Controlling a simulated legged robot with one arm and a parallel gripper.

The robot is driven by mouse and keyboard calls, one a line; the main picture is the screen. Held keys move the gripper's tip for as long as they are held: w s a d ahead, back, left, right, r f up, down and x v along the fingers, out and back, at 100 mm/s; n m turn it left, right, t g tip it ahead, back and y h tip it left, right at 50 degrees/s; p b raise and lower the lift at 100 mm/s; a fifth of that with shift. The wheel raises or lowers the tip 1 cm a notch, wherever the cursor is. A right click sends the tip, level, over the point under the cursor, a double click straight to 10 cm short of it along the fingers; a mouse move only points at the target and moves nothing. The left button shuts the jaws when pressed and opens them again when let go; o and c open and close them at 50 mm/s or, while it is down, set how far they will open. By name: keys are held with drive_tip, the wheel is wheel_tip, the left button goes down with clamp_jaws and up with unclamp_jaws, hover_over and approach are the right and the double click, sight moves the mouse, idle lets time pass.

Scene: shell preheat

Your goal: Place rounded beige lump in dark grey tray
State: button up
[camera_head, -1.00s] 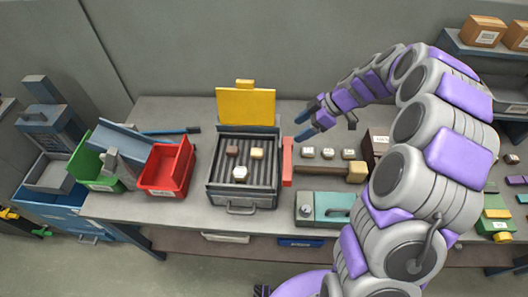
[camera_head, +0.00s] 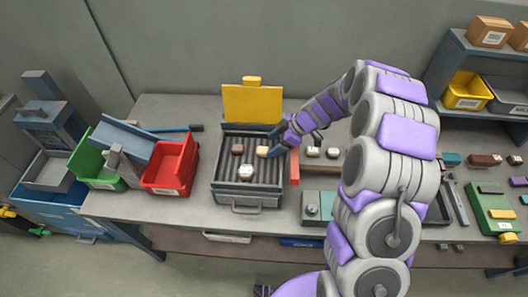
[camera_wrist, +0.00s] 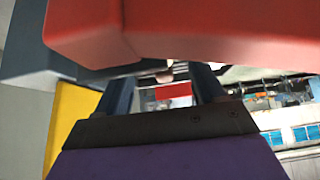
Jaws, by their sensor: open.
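A rounded beige lump (camera_head: 262,152) sits on the right part of the ribbed heating plate (camera_head: 224,186), under its raised yellow lid. My gripper (camera_head: 274,143) is open at the plate's right edge, its fingertips close beside the lump; I cannot tell whether they touch it. In the wrist view my open fingers (camera_wrist: 160,88) reach away under a large red block, and a small pale shape shows between them. A dark grey tray (camera_head: 441,207) lies on the bench at right, partly hidden by my arm.
A brown lump (camera_head: 237,148) and a whitish marked lump (camera_head: 246,173) share the plate. A red bar (camera_head: 294,166) stands at the plate's right side. A red bin (camera_head: 168,168) and green bin (camera_head: 93,160) stand left. A grey bin (camera_head: 505,96) is on the shelf.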

sight(265, 149)
drive_tip(key=a+f, duration=0.2)
drive_tip(key=a, duration=0.1)
drive_tip(key=shift+a+f, duration=0.25)
drive_tip(key=shift+f, duration=0.1)
drive_tip(key=shift+d+f+b, duration=0.15)
drive_tip(key=shift+f+b, duration=0.15)
drive_tip(key=shift+w+d+f, duration=0.1)
drive_tip(key=shift+d, duration=0.4)
drive_tip(key=shift+a, duration=0.65)
drive_tip(key=c, duration=0.5)
drive_tip(key=shift+d, duration=0.35)
drive_tip(key=c, duration=0.7)
drive_tip(key=shift+o, duration=0.2)
